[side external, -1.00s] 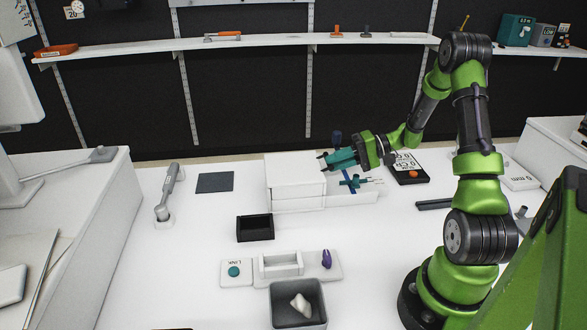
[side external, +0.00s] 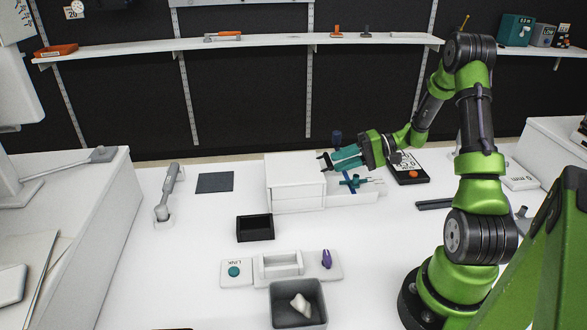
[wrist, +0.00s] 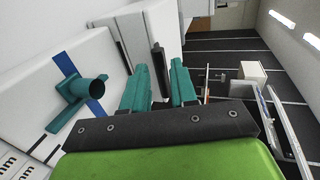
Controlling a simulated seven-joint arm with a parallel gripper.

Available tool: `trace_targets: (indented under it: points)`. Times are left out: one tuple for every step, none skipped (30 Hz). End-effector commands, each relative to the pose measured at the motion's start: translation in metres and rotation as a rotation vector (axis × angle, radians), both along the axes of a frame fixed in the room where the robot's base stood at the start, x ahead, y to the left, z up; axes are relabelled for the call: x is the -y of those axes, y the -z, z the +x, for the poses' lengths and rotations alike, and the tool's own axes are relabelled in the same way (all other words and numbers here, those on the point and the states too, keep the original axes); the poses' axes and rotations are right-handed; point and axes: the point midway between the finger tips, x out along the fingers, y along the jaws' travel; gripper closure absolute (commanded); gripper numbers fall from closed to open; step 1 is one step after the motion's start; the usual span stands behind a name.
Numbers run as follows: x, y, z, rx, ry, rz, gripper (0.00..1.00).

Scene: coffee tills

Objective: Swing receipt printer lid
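A white box-shaped unit (side external: 294,172) stands near the middle of the counter, with a horizontal seam below its upper part. It looks like the receipt printer, but I cannot be sure. In the wrist view, white panels (wrist: 132,30) and a dark upright bar (wrist: 160,68) show ahead of my fingers. My gripper (side external: 326,162), with teal fingers, is at the right side of the box near its top. It also shows in the wrist view (wrist: 160,80), with its fingers apart and nothing clearly held. I cannot tell whether a finger touches the box.
A teal piece with an upright cylinder (wrist: 96,88) stands below my gripper, right of the box. A small black bin (side external: 255,229), a grey tray (side external: 313,322) and a jointed grey stand (side external: 171,190) are on the counter. Clear counter lies left of the black bin.

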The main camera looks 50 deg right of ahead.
Motion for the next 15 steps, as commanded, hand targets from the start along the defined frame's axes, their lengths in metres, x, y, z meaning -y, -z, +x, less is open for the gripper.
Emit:
trace_targets:
  points:
    - [0.008,-0.003,-0.007,0.001,0.006,-0.002,0.73]
    - [0.012,-0.005,-0.011,0.000,0.006,-0.003,0.73]
    - [0.019,-0.008,-0.017,0.002,0.007,-0.003,0.73]
    - [0.024,-0.010,-0.022,0.002,0.007,-0.005,0.73]
    - [0.029,-0.013,-0.028,0.001,0.006,-0.004,0.73]
    - [0.035,-0.016,-0.034,0.000,0.004,-0.004,0.73]
    - [0.040,-0.018,-0.039,0.000,0.004,-0.005,0.73]
    - [0.045,-0.020,-0.044,0.000,0.004,-0.004,0.73]
    - [0.052,-0.023,-0.051,-0.001,0.003,-0.003,0.73]
    - [0.057,-0.025,-0.056,-0.002,0.002,-0.003,0.73]
    - [0.062,-0.027,-0.061,-0.002,0.002,-0.003,0.73]
    - [0.068,-0.031,-0.067,-0.002,0.002,-0.002,0.73]
    - [0.072,-0.032,-0.071,-0.002,0.001,-0.002,0.73]
    - [0.076,-0.034,-0.076,-0.003,0.001,-0.002,0.73]
    - [0.081,-0.037,-0.081,-0.001,0.001,-0.002,0.73]
